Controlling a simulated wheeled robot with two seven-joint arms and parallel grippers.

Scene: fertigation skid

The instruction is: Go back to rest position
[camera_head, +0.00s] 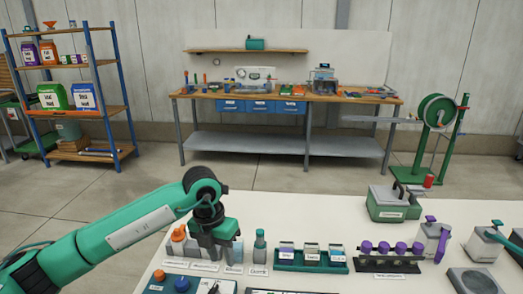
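My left arm comes in from the left, green with dark joints. Its gripper (216,250) points down at the front left of the white table (310,210). It is among or just in front of a row of small labelled bottles, and I cannot tell whether it touches any. An orange-capped bottle (178,242) is just left of it and a green-capped bottle (260,246) just right. The fingertips are small and blend with the grey items behind, so I cannot tell whether they are open or hold anything. My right gripper is not in view.
Right of the bottles stand a green rack (311,263) of labelled packs, a purple-knobbed manifold (389,262) and a green box unit (392,208). A panel with an orange knob (182,284) lies near the front edge. The table's back left is clear.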

